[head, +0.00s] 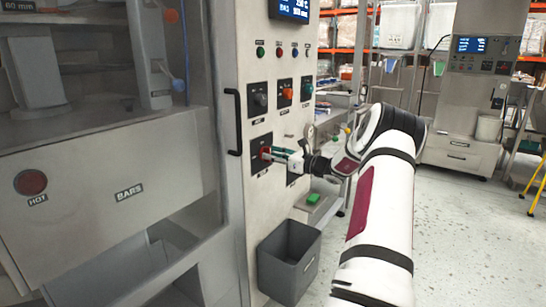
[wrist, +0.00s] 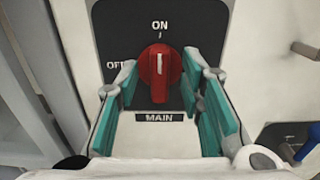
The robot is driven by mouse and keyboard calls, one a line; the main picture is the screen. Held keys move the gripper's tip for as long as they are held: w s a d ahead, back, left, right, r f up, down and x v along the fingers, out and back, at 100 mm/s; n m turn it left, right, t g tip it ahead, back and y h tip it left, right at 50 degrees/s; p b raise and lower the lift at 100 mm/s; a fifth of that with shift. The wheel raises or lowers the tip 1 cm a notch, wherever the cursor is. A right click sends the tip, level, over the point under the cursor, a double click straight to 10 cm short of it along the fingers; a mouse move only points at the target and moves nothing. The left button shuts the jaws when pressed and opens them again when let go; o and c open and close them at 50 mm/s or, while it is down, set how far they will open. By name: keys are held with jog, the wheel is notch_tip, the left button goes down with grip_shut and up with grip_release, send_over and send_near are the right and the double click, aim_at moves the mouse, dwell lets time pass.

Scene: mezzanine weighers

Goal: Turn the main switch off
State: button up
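The main switch (wrist: 159,72) is a red rotary knob on a dark plate marked ON at the top and OFF at the left, with a MAIN label below. Its white mark points up to ON. In the head view the switch (head: 265,153) sits low on the cabinet's front panel. My gripper (wrist: 158,85) is open, its teal-padded fingers on either side of the knob, with visible gaps to it. In the head view my gripper (head: 275,154) reaches the panel from the right and partly covers the switch plate.
Other rotary switches, one with an orange knob (head: 287,93), sit above on the panel. A black handle (head: 233,122) stands to the left. A grey bin (head: 289,262) is below. A blue-handled part (wrist: 305,146) lies right of my gripper. Open floor lies to the right.

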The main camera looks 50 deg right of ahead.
grip_shut()
jog(key=shift+f+n+b, duration=0.1)
jog(key=shift+n+b, duration=0.25)
jog(key=shift+n, duration=0.05)
jog(key=n+b, duration=0.5)
jog(key=b, duration=0.2)
jog(key=n+b, duration=1.2)
jog(key=b, duration=0.1)
jog(key=shift+a+f+b, duration=0.3)
jog(key=shift+f, duration=0.1)
jog(key=shift+r, duration=0.15)
grip_release()
